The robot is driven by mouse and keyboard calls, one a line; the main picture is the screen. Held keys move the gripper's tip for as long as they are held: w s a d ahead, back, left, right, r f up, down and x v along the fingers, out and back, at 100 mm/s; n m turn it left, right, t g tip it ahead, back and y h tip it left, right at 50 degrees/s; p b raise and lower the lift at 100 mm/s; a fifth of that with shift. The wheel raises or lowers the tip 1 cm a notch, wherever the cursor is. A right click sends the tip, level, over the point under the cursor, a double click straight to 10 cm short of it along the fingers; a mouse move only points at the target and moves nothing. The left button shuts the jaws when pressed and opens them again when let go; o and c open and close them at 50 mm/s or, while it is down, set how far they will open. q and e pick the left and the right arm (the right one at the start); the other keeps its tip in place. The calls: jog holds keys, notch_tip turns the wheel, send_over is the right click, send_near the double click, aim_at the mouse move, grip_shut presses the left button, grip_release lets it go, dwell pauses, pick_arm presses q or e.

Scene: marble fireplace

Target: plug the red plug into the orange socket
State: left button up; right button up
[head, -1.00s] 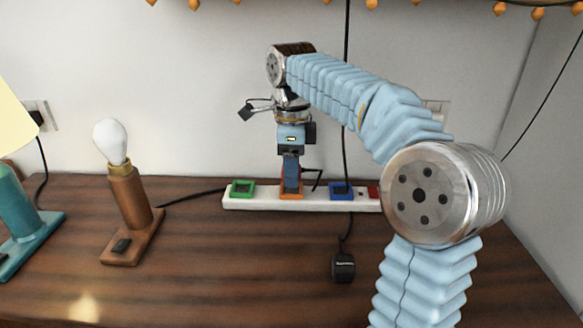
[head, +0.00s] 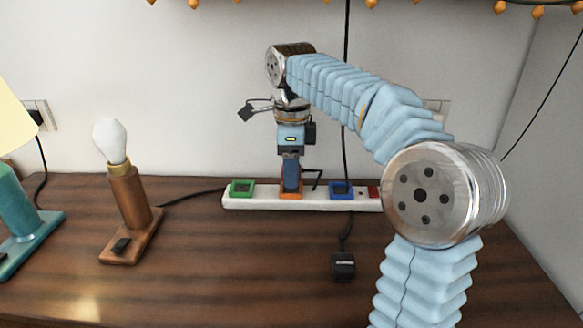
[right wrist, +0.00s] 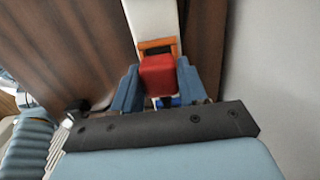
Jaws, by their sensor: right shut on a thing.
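My right gripper (head: 290,184) points straight down over the orange socket (head: 290,196) of the white power strip. It is shut on the red plug (right wrist: 158,76), which shows between the two blue fingers in the right wrist view. The plug sits at the orange socket (right wrist: 155,43), whose rim shows just beyond it. The fingers hide the plug in the head view, and I cannot tell how deep it sits. My left gripper is not in view.
The white power strip (head: 262,203) also has a green socket (head: 242,188) and a blue socket (head: 341,190). A black plug (head: 343,266) lies in front. A bulb lamp (head: 128,200) and a teal lamp (head: 18,220) stand left. The front middle of the wooden top is clear.

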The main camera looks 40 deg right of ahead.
jog(key=shift+f+b, duration=0.65)
jog(key=shift+f, duration=0.25)
jog(key=o, duration=1.2)
notch_tip(320, 180, up, 7)
jog(key=shift+f+p, duration=0.1)
jog(key=shift+p, duration=0.65)
jog(key=shift+r, duration=0.35)
